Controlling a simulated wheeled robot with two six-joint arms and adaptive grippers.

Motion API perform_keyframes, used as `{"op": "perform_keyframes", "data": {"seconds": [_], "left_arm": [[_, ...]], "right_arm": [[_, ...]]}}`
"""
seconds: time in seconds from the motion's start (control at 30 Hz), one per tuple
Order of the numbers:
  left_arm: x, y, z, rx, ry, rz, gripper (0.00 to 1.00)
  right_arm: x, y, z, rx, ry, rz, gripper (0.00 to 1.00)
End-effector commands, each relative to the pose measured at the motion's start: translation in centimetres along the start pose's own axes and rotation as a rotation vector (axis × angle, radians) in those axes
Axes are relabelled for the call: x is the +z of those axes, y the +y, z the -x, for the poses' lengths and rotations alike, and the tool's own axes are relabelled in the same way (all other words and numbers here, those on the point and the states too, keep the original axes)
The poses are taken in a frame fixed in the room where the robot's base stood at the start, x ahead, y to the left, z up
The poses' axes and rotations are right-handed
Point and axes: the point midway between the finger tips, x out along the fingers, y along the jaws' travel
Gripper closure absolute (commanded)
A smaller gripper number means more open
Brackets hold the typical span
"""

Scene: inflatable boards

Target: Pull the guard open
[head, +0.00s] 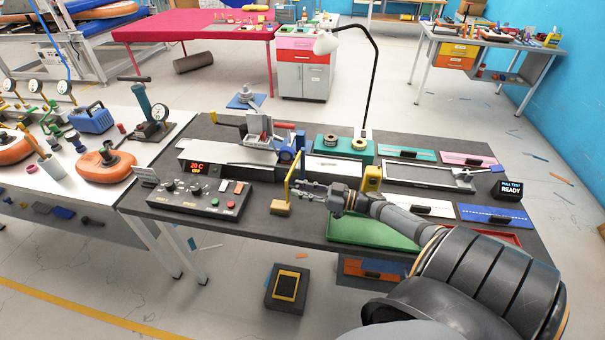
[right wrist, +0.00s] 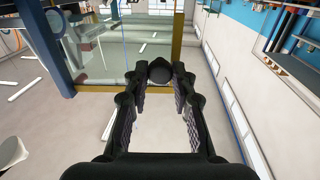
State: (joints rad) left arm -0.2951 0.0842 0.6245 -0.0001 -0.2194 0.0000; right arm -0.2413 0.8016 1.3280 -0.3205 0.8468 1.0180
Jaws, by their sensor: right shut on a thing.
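The guard shows in the right wrist view as a clear panel with a yellow frame (right wrist: 177,35), beside a blue upright (right wrist: 55,55). In the head view its yellow edge (head: 287,177) stands by the blue part of the bench machine (head: 287,150). A round black knob (right wrist: 160,72) sits at the guard's lower right corner. My right gripper (head: 298,188) reaches in from the right, and its fingertips (right wrist: 160,78) are closed around the knob. The fingers hide part of the knob. How far the guard stands open is hard to tell. My left gripper is not in view.
A control box (head: 200,200) with knobs and buttons lies left of the gripper.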

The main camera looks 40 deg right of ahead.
Motion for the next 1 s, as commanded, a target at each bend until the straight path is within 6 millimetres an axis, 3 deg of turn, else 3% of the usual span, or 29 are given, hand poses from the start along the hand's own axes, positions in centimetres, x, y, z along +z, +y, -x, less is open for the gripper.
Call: {"op": "perform_keyframes", "data": {"seconds": [0.13, 0.17, 0.3, 0.63, 1.0], "left_arm": [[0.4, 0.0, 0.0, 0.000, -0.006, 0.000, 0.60], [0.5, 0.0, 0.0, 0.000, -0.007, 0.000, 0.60], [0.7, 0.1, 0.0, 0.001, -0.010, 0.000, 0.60], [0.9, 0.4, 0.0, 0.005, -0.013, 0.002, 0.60], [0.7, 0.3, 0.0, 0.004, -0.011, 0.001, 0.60]], "right_arm": [[0.0, 0.0, 0.0, 0.000, 0.000, 0.002, 1.00], [0.0, 0.0, 0.0, 0.000, 0.000, 0.002, 0.71], [0.0, 0.0, 0.0, 0.000, 0.000, 0.002, 0.53], [0.0, 0.0, 0.3, -0.002, -0.002, 0.001, 0.53], [0.1, 0.0, 6.6, -0.003, -0.005, 0.001, 0.53]]}}
